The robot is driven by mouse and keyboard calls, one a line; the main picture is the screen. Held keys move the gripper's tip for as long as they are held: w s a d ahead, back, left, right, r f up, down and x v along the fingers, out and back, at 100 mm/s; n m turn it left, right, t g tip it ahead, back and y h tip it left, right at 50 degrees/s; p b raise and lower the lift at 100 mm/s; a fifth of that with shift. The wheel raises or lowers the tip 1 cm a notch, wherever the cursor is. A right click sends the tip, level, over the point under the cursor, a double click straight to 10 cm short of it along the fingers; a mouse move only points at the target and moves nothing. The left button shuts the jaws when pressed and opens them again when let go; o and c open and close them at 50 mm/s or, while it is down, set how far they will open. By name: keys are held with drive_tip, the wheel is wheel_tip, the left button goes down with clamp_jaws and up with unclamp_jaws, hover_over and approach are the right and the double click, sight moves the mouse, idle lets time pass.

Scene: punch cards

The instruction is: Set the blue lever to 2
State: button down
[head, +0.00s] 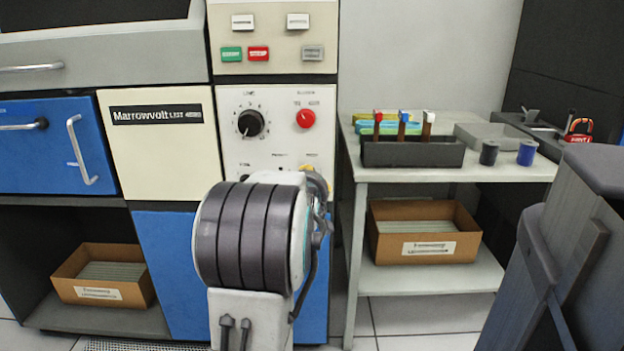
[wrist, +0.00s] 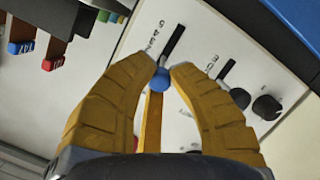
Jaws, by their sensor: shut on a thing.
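The blue lever shows in the wrist view as a round blue knob (wrist: 160,81) at the near end of a dark slot (wrist: 174,41) in a white panel. My gripper (wrist: 163,72) has its two yellow fingers closed around the knob, one on each side. Small printed marks run beside the slot; I cannot read them clearly. In the head view my arm covers the lever and nearly all of the gripper, with only a little yellow showing at the panel's lower right.
The panel also has a black dial (head: 250,123) and a red button (head: 305,118). To the right, a grey table (head: 480,174) carries a dark holder (head: 412,153) with coloured handles and two spools. Cardboard boxes sit on lower shelves. The floor right of my arm shows clear tiles.

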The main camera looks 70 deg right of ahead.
drive_tip(key=c, duration=1.1)
unclamp_jaws()
drive_tip(key=shift+v, duration=5.95)
drive_tip(key=shift+w, duration=0.1)
